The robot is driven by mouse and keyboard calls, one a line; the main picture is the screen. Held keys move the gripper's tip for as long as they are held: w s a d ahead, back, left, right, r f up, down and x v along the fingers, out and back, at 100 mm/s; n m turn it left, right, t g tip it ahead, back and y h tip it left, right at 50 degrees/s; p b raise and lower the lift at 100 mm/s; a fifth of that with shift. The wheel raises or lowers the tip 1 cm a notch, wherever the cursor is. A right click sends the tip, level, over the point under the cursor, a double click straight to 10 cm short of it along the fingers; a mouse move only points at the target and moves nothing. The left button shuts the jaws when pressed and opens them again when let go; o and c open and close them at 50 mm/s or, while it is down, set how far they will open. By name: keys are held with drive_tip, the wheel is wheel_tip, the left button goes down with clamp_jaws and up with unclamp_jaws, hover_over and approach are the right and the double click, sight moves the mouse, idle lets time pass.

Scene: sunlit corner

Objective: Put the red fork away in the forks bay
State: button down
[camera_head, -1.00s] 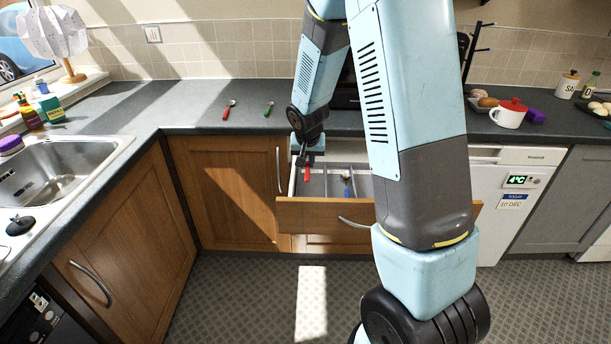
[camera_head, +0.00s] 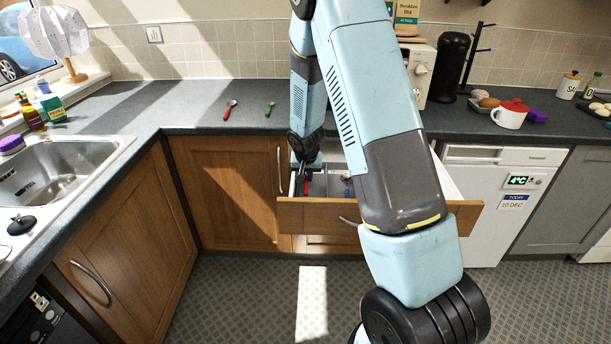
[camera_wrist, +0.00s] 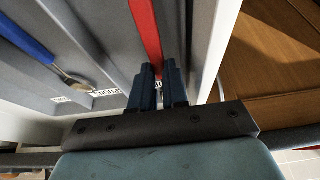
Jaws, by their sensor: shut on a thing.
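The red handle lies along the end bay, beside the drawer's side wall (camera_wrist: 213,45). I cannot tell whether it touches the floor. A small label (camera_wrist: 106,92) is upside down and hard to read; my fingers partly cover the end bay's front.
A blue-handled utensil (camera_wrist: 28,38), apparently a spoon, lies in another bay. A red-handled utensil (camera_head: 227,112) and a green-handled one (camera_head: 269,109) lie on the worktop behind. Thin dividers separate the bays.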

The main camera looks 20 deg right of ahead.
drive_tip(key=shift+f, duration=0.3)
drive_tip(key=c, duration=1.4)
unclamp_jaws()
drive_tip(key=shift+r, duration=0.65)
drive_tip(key=s+d+r+n, duration=0.1)
drive_tip(key=s+r, duration=0.9)
drive_tip(key=r, duration=0.4)
drive_tip(key=s+r, duration=0.9)
drive_tip(key=r, duration=0.5)
drive_tip(key=s+r+n, duration=0.1)
drive_tip(key=s+r, duration=0.2)
drive_tip(key=s, duration=0.6)
drive_tip(key=s+a+r+n+t+y, duration=0.1)
drive_tip(key=s+r, duration=0.2)
drive_tip(key=s, duration=0.6)
drive_tip(key=shift+a+n, duration=0.2)
drive_tip(key=shift+n, duration=0.1)
